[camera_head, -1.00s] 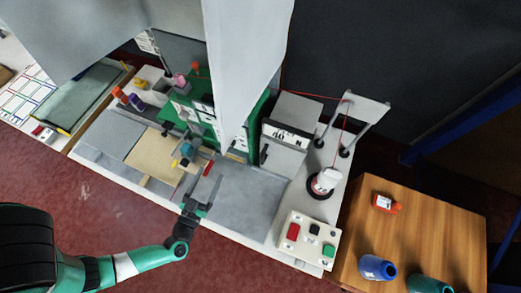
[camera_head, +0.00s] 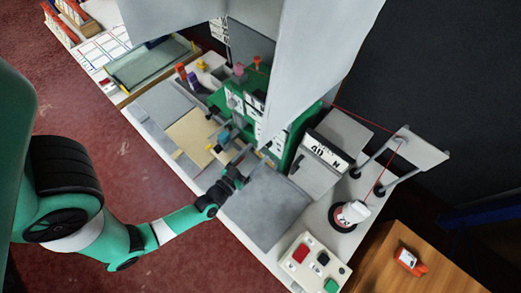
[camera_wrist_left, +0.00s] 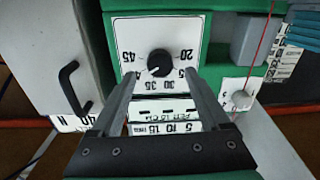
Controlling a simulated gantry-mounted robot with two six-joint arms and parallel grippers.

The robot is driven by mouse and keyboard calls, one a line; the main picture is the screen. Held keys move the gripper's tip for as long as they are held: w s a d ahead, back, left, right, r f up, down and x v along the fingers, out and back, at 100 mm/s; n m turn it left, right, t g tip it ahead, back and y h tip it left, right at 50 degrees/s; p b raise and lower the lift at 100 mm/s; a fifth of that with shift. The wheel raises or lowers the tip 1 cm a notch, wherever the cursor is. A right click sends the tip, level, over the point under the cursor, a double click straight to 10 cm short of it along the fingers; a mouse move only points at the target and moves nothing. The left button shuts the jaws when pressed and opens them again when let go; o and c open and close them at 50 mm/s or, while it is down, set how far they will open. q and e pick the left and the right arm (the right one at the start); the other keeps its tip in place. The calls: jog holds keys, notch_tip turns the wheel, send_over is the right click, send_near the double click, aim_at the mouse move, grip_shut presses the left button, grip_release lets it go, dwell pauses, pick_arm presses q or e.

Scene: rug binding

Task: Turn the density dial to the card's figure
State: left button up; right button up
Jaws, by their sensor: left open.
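The density dial seems to be the round black knob (camera_wrist_left: 160,62) in the left wrist view, on a white plate (camera_wrist_left: 190,30) with figures from 20 to 45 upside down around it. Its small pale mark points down-left in that view; the exact figure is unclear. My left gripper (camera_wrist_left: 160,80) is open, its fingers reaching toward the knob from either side, with nothing held. In the head view, my left gripper (camera_head: 257,153) is at the front of the green machine (camera_head: 290,140). A white label reading 40 N (camera_head: 325,152) is on the grey box; I cannot tell whether it is the card.
A black handle (camera_wrist_left: 70,85) is on the pale panel left of the dial in the wrist view. A smaller white knob (camera_wrist_left: 240,100) is at the right. A grey plate (camera_head: 265,205) lies before the machine. A button box (camera_head: 315,262) stands at the front right.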

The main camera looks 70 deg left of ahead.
pick_arm(q)
jog(key=x, duration=0.3)
jog(key=shift+w+a, duration=0.1)
jog(key=shift+w, duration=0.05)
grip_shut()
dwell(0.3)
jog(key=shift+n, duration=0.3)
jog(key=shift+n+h+b, duration=0.3)
jog(key=shift+n+b, duration=0.55)
jog(key=shift+n, duration=2.65)
